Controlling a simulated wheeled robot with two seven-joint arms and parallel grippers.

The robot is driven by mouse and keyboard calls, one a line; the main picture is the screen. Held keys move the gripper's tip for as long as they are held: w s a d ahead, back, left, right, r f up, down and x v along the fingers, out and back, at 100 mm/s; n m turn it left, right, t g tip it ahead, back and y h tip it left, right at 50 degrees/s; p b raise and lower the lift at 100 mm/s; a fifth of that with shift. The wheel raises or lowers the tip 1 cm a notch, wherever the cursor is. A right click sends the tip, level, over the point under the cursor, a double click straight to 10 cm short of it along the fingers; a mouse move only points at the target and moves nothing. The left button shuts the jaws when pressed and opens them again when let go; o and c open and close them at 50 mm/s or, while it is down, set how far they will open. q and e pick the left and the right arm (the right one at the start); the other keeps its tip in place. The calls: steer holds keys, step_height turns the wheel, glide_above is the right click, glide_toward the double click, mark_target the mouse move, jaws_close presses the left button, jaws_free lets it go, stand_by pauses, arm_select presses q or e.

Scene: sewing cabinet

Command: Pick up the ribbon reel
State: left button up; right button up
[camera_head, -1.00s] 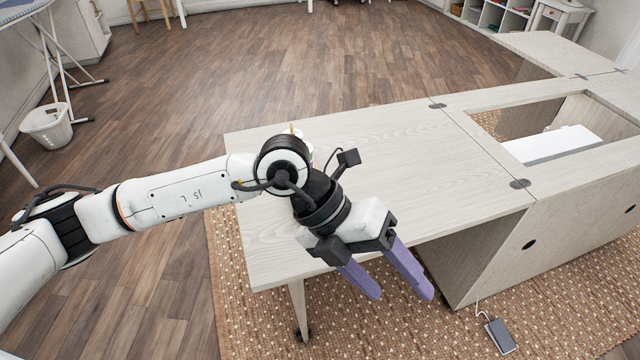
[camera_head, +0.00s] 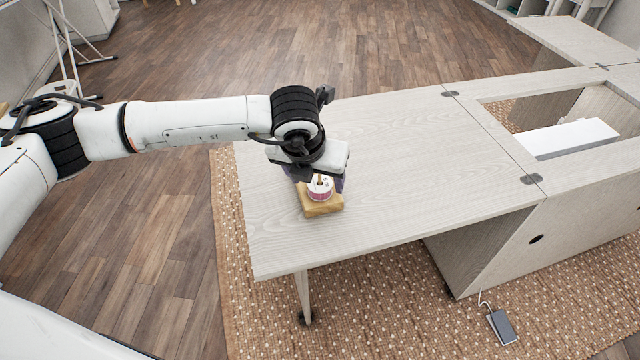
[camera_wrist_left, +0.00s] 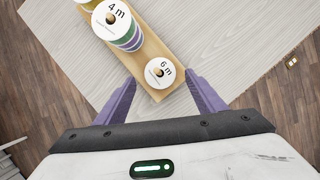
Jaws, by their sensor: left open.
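A wooden holder (camera_head: 322,211) lies on the left end of the pale table. A ribbon reel (camera_head: 319,188) with a pink side and white top stands on it, around a thin peg. In the left wrist view the holder (camera_wrist_left: 150,48) carries a small white-topped reel marked "6 m" (camera_wrist_left: 160,73) at its near end and a larger reel marked "4 m" (camera_wrist_left: 117,24) behind it. My left gripper (camera_head: 322,184) is pointing down, open, its purple fingers on either side of the "6 m" reel with gaps. The gripper hides part of the holder in the head view. My right gripper is not seen.
The pale table top (camera_head: 410,150) is clear to the right of the holder. Further right is an opening with a white block (camera_head: 570,138) in it. A woven rug lies below.

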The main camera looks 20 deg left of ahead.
mark_target(318, 187)
arm_select(q)
steer(key=shift+x, duration=1.4)
steer(key=c, duration=1.1)
steer(key=shift+c, duration=0.2)
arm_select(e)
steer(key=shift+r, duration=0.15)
arm_select(q)
steer(key=shift+r, duration=0.1)
step_height(318, 187, up, 18)
steer(key=b, duration=0.1)
steer(key=shift+b, duration=0.4)
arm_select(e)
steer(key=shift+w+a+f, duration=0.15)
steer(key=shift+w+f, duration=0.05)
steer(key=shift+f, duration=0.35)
